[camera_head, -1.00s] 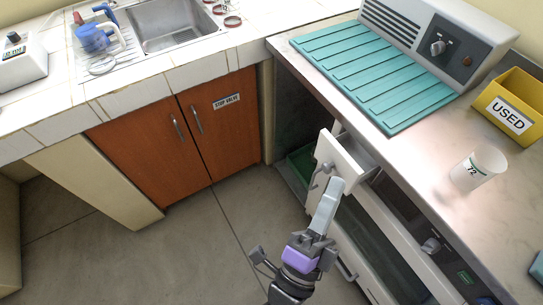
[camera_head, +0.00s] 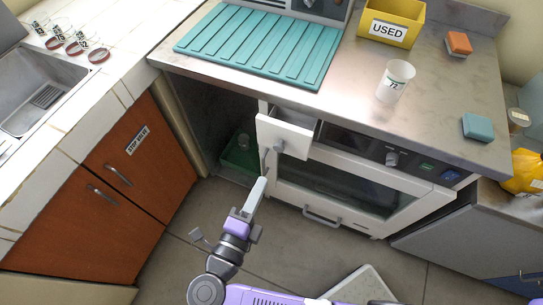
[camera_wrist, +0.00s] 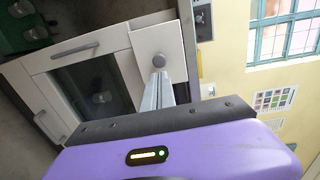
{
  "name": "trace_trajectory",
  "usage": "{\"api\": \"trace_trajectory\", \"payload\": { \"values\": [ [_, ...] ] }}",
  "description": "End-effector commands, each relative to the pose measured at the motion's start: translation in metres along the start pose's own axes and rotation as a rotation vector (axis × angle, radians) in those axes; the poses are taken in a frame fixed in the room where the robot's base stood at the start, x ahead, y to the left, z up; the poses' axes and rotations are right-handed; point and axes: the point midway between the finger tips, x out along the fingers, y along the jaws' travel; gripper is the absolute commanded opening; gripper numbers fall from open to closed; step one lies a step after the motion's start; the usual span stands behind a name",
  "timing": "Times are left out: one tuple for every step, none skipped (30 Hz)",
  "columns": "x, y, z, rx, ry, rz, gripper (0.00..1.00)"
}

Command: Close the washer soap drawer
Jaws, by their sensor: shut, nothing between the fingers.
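The soap drawer (camera_head: 285,137) is a small white drawer at the upper left of the white machine under the counter. It is pulled out, with its open top showing. A round grey knob (camera_head: 278,146) is on its front. In the wrist view the drawer front (camera_wrist: 152,42) and the knob (camera_wrist: 159,60) are straight ahead of the fingers. My gripper (camera_head: 262,181) is shut and empty, in front of and just below the drawer front in the head view. In the wrist view the fingertips (camera_wrist: 161,76) overlap the area under the knob; I cannot tell whether they touch.
The machine's door (camera_head: 340,188) below the drawer is closed, with a bar handle (camera_head: 321,216). The counter above holds a teal mat (camera_head: 258,45), a white cup (camera_head: 395,80) and a yellow USED bin (camera_head: 391,24). Orange cabinets (camera_head: 120,190) stand left.

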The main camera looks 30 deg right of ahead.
Motion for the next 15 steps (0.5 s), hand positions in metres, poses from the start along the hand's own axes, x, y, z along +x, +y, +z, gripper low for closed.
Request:
{"api": "trace_trajectory", "payload": {
  "values": [
    [0.011,-0.001,-0.001,0.0,0.004,0.0,0.0],
    [0.017,-0.001,-0.001,0.0,0.003,0.0,0.0],
    [0.024,-0.001,-0.001,0.0,0.002,-0.001,0.0],
    [0.03,-0.001,-0.001,0.0,0.003,-0.001,0.0],
    [0.036,-0.001,0.0,0.0,0.002,-0.001,0.0],
    [0.044,-0.001,-0.001,0.0,0.003,-0.001,0.0],
    [0.049,-0.001,0.0,0.0,0.002,-0.001,0.0],
    [0.054,-0.001,-0.001,0.0,0.002,-0.001,0.0],
    [0.061,-0.001,0.0,0.0,0.001,-0.001,0.0],
    [0.065,-0.001,0.0,0.0,0.001,-0.001,0.0],
    [0.069,-0.001,0.0,0.0,0.0,-0.001,0.0],
    [0.074,-0.001,0.0,-0.001,0.0,-0.001,0.0],
    [0.077,-0.001,0.0,-0.001,0.0,-0.001,0.0],
    [0.08,-0.001,0.0,-0.001,-0.001,-0.001,0.0],
    [0.083,-0.001,0.001,-0.001,-0.001,-0.001,0.0]
  ]
}}
